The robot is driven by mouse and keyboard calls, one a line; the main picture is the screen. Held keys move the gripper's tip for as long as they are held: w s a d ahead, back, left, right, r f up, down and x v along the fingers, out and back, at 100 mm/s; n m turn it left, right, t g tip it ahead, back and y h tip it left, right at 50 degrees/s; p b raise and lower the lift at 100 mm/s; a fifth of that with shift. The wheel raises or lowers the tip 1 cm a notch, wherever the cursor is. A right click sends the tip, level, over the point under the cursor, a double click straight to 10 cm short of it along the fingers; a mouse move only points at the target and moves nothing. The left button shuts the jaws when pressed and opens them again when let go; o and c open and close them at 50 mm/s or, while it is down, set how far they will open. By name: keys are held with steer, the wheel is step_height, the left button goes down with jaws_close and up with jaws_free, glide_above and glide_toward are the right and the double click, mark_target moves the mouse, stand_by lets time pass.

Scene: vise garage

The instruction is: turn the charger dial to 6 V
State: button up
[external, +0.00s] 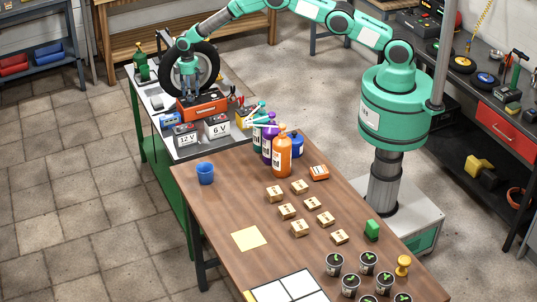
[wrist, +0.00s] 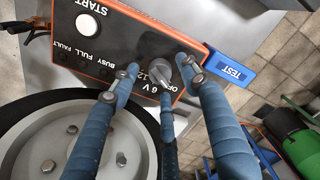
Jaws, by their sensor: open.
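The orange and dark charger (external: 203,107) stands on the bench below my gripper (external: 188,88). In the wrist view its dark panel (wrist: 115,35) shows upside down, with OFF, 12 and 6 V marks. A grey dial (wrist: 158,66) appears beside these marks, among the fingertips of my gripper (wrist: 157,68). The blue fingers are open, one on each side of the dial and one reaching up from below. The lower finger partly covers the marks. I cannot tell which mark the dial points to, or whether any finger touches it.
The panel has a white START button (wrist: 88,25) and BUSY, FULL and FAULT lamps. A blue TEST tag (wrist: 228,70) lies beside the charger. A tyre (external: 205,65) stands close behind. The 12 V battery (external: 186,136) and 6 V battery (external: 217,127) stand in front.

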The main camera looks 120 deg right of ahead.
steer(key=shift+f, duration=0.8)
steer(key=shift+c, duration=0.3)
steer(key=c, duration=1.1)
